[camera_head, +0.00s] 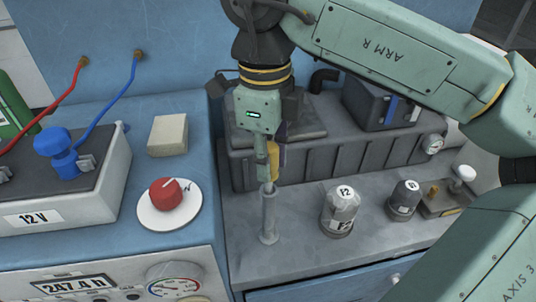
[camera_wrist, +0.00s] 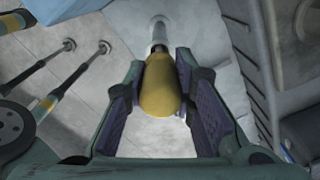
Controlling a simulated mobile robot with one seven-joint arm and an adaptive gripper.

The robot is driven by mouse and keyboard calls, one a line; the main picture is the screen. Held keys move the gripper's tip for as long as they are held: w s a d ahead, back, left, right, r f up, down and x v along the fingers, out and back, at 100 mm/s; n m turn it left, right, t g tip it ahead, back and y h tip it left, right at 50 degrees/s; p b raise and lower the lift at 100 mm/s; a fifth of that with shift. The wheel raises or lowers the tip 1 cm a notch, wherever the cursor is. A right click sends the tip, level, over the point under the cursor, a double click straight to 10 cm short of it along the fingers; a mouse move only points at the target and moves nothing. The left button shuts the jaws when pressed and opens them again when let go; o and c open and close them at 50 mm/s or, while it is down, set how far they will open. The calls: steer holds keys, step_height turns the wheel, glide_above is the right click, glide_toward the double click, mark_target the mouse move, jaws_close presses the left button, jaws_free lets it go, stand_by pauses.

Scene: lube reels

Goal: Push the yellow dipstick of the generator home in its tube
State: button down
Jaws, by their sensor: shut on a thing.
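My gripper (camera_head: 268,174) is shut on the yellow dipstick (camera_head: 281,160), pointing down above a grey upright tube (camera_head: 268,218). In the wrist view the dipstick's yellow handle (camera_wrist: 160,88) sits between the two purple-padded fingers (camera_wrist: 160,100). A short dark stem runs from the handle towards the tube (camera_wrist: 159,32). In the head view a short length of the stem shows between the fingertips and the tube's top, so the handle stands a little above the tube's mouth. The stem appears to be in the tube, though the mouth is small in both views.
Two capped filters, one with a "12" label (camera_head: 341,212) and a smaller one (camera_head: 403,200), stand right of the tube. A battery marked 12 V (camera_head: 62,190) has cables. The dark engine block (camera_head: 330,140) is close behind my gripper.

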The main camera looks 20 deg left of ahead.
steer(key=shift+f+b, duration=1.5)
steer(key=shift+f, duration=0.35)
steer(key=c, duration=1.3)
jaws_free()
